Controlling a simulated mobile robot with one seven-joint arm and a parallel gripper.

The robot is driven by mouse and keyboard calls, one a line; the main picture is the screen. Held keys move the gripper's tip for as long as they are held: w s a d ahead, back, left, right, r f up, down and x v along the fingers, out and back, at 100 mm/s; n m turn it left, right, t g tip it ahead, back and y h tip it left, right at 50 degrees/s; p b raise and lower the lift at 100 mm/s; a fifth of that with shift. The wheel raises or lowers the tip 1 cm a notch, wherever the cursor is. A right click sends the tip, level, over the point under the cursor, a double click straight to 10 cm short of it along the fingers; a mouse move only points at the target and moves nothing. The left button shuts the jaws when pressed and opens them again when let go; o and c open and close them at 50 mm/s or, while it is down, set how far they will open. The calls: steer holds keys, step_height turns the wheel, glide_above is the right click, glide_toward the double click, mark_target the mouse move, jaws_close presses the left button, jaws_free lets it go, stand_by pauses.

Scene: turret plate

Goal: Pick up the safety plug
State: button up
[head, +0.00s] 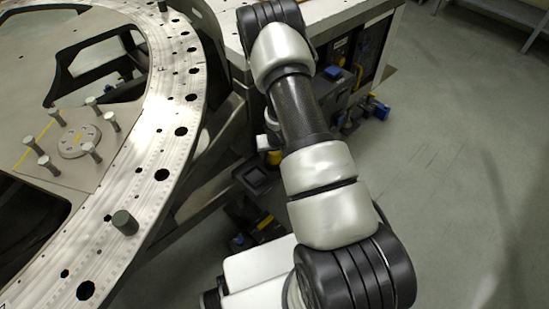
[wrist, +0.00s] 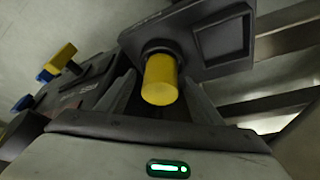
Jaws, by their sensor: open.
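A yellow cylinder (wrist: 160,79), which looks like the safety plug, has a dark collar at its far end. It sits against a dark box-like fitting (wrist: 222,40) in the wrist view. My gripper (wrist: 163,88) is open, with one dark finger on each side of the yellow cylinder. I cannot tell whether either finger touches it.
A large metal ring plate (head: 172,135) with holes and upright pins fills the left of the head view. Dark equipment with a blue-and-yellow part (head: 380,109) stands beyond my arm. Another yellow part (wrist: 61,56) is at left in the wrist view. Open floor (head: 465,150) lies right.

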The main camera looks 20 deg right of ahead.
steer(key=c, duration=1.2)
steer(key=shift+c, duration=0.2)
steer(key=shift+r, duration=0.15)
